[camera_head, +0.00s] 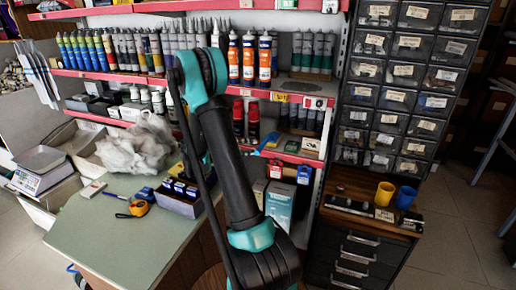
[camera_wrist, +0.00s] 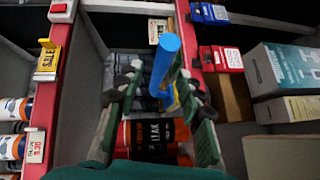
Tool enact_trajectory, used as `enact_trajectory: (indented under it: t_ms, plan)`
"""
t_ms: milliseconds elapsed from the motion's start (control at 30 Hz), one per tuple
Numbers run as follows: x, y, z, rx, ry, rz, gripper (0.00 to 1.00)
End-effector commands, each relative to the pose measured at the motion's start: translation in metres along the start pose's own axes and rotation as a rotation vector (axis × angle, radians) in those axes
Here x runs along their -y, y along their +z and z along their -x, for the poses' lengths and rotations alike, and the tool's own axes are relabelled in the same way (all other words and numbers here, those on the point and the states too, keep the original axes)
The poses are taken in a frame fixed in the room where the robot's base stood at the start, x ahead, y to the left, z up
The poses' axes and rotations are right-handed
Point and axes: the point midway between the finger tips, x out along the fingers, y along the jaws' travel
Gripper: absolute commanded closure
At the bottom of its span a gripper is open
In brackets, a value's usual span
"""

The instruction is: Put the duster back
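The duster's blue handle (camera_wrist: 163,62) stands between the fingertips of my gripper (camera_wrist: 157,82) in the wrist view. The fingers lean in close on both sides of the handle and look shut on it. A small yellow part shows just beyond the handle. The duster's head cannot be made out. In the head view my arm reaches toward the lower red-edged shelves and hides most of the gripper. A small blue piece (camera_head: 270,140) shows beside the arm there; I cannot tell if it is the handle.
Orange-labelled cans (camera_wrist: 155,132) lie beyond my fingers. A yellow sale tag (camera_wrist: 47,60) hangs on the red shelf edge at left. Blue and red boxes (camera_wrist: 220,58) stand at right. The green table (camera_head: 130,235) holds a plastic bag (camera_head: 138,145) and a tape measure (camera_head: 139,208).

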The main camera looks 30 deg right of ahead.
Motion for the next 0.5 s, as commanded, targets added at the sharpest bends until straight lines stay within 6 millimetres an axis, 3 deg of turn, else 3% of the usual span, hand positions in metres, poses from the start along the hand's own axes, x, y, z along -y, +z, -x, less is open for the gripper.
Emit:
enact_trajectory:
  t_ms: [200, 500]
  plan:
    - [0.0, 0.0, 0.044, -0.002, 0.0, 0.001, 0.62]
    - [-0.001, 0.002, 0.069, -0.001, -0.01, 0.005, 0.62]
